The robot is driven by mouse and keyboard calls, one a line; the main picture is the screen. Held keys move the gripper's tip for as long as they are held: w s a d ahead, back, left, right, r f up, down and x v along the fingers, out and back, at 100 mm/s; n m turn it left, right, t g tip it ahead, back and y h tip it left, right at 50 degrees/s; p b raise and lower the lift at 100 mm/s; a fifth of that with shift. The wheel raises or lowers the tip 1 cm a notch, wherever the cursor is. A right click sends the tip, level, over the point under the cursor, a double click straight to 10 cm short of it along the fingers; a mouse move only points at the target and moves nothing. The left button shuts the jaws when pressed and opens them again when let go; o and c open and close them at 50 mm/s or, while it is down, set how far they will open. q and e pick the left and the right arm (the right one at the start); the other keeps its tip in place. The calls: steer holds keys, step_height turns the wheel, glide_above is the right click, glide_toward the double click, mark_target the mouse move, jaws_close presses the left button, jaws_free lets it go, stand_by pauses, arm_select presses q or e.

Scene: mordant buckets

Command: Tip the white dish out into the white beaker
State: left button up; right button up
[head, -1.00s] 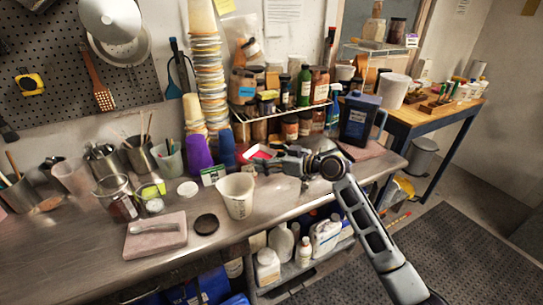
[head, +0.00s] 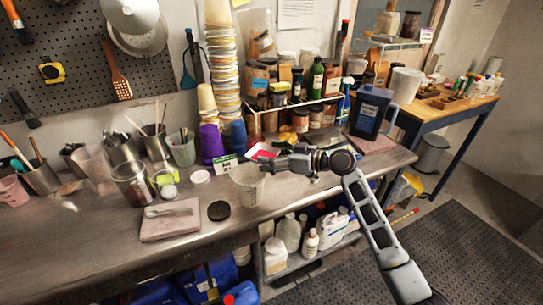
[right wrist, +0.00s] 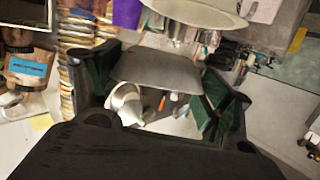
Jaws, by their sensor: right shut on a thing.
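The white dish (head: 263,151), with red showing inside it, is at the fingertips of my right gripper (head: 270,163). It is above and just behind the white beaker (head: 247,187), which stands upright on the steel bench. In the right wrist view, the gripper's dark green finger pads (right wrist: 158,90) are on both sides of a grey-looking wall of the dish (right wrist: 158,68). A white cup-like shape, probably the beaker (right wrist: 126,102), shows below it. I cannot tell whether anything has fallen into the beaker. My left gripper is not in view.
A black round lid (head: 218,210) and a pink slab (head: 170,220) with a tool on it lie left of the beaker. A small green-and-white label card (head: 226,163) stands behind it. A purple cup (head: 211,143) and stacked tubs are at the back. The bench front is clear.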

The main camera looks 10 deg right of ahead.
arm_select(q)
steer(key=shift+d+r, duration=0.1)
arm_select(e)
steer(key=shift+f+h+p, duration=0.25)
steer(key=shift+h+p, duration=0.05)
steer(key=shift+p, duration=0.55)
steer(key=shift+f+n+g+h+p, duration=0.3)
steer(key=shift+n+h+p, duration=0.1)
steer(key=shift+p, duration=0.1)
steer(key=shift+f+h+p, duration=0.15)
steer(key=shift+h+p, duration=0.15)
steer(key=shift+p, duration=0.2)
steer(key=shift+a+r+n+h+p, duration=0.2)
steer(key=shift+n+h+p, duration=0.15)
steer(key=shift+p, duration=0.35)
steer(key=shift+a+r+n+h+p, duration=0.1)
steer(key=shift+r+n+h+p, duration=0.2)
steer(key=shift+p, duration=0.85)
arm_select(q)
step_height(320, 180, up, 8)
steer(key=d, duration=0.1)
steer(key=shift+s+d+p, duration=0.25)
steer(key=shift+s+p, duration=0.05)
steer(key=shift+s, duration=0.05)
arm_select(e)
steer(key=shift+h, duration=0.35)
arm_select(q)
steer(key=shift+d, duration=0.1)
